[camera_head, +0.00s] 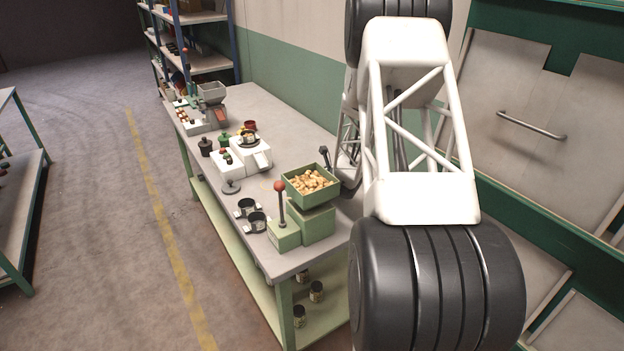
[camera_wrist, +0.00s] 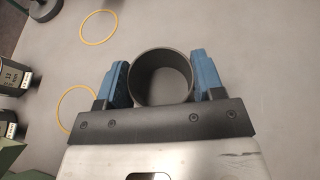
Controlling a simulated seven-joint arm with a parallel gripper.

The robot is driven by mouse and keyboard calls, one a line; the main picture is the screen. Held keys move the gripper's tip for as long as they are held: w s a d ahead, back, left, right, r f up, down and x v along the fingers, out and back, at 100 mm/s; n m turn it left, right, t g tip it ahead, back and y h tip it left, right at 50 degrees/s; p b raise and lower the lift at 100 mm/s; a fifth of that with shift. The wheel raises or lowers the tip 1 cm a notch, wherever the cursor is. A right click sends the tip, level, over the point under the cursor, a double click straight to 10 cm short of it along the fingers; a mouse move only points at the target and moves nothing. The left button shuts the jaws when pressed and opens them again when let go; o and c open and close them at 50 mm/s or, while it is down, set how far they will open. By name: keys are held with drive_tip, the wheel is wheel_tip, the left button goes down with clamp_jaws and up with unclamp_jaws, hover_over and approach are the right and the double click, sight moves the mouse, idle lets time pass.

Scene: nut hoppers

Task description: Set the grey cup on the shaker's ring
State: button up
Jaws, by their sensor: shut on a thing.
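In the wrist view, my gripper (camera_wrist: 162,82) has its two blue fingers shut on the dark grey cup (camera_wrist: 140,85), one on each side. The cup's mouth faces the camera and its inside looks empty. The pale tabletop is below it. In the head view my arm covers the right end of the bench, and I cannot make out the gripper or the cup. A white machine with a dark round top (camera_head: 225,161) stands mid-bench. I cannot tell for sure which part is the shaker's ring.
A green hopper of nuts (camera_head: 319,198) stands near the bench's front end, beside a red-knobbed lever (camera_head: 280,187). Two black round holders (camera_head: 257,222) sit near the edge. Flat yellow rings (camera_wrist: 98,27) mark the table.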

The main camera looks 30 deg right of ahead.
drive_tip(key=shift+f, duration=0.35)
drive_tip(key=shift+f, duration=0.1)
drive_tip(key=o, duration=0.9)
drive_tip(key=shift+s+r, duration=0.1)
drive_tip(key=shift+r, duration=0.1)
drive_tip(key=shift+v, duration=5.95)
drive_tip(key=shift+o, duration=0.4)
